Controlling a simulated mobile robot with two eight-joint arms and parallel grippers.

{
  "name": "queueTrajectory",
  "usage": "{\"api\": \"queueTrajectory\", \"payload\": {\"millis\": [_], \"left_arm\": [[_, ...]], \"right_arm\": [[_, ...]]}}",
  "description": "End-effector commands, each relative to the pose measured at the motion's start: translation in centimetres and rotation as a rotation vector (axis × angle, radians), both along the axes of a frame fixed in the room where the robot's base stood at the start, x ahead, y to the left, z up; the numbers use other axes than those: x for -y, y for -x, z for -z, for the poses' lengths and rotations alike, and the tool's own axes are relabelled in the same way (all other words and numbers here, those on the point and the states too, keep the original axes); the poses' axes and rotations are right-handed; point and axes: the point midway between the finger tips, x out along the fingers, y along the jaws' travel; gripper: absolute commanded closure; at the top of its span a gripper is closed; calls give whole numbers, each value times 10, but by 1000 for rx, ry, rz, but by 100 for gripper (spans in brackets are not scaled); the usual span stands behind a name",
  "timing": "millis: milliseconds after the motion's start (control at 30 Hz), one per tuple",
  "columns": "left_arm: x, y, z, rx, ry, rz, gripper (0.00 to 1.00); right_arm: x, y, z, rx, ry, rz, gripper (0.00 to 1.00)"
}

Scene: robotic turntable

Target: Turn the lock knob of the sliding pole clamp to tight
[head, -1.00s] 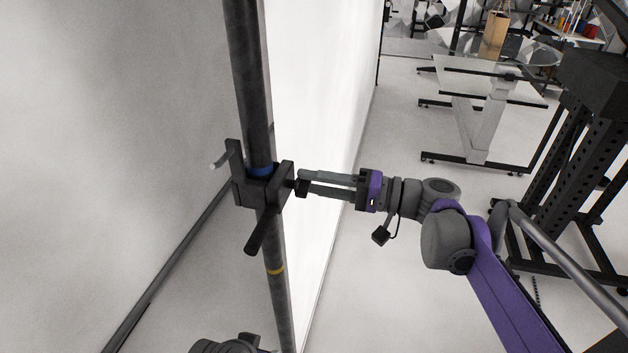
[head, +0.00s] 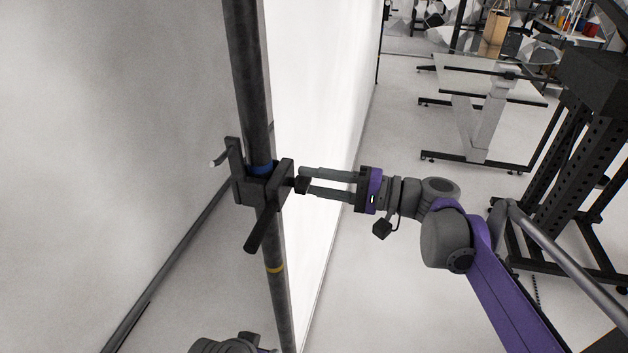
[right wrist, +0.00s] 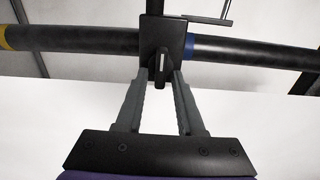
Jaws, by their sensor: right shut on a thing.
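The dark sliding pole clamp (head: 262,190) sits around the upright pole (head: 247,80), just below a blue band, in the head view. Its small black lock knob (head: 301,185) sticks out on the right side. My right gripper (head: 304,183) comes in from the right, with its two grey fingers shut on the knob. In the right wrist view the knob (right wrist: 161,68) lies between the fingertips, in front of the clamp body (right wrist: 155,37). Its turning mark is too small to read. My left gripper is not in view; only a grey part of mine shows at the bottom edge.
A yellow band (head: 275,269) rings the pole lower down. A white panel (head: 315,90) stands behind. A grey-white table (head: 455,75) and a black frame (head: 590,130) stand right.

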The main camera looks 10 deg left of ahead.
Motion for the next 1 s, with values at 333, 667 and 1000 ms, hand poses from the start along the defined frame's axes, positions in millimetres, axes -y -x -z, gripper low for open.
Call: {"api": "queueTrajectory", "payload": {"millis": [333,667,1000], "left_arm": [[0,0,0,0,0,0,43],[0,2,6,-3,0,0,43],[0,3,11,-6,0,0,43]], "right_arm": [[1,0,-1,0,-1,0,54],[48,0,1,0,0,6,54],[102,3,0,0,-2,3,54]]}}
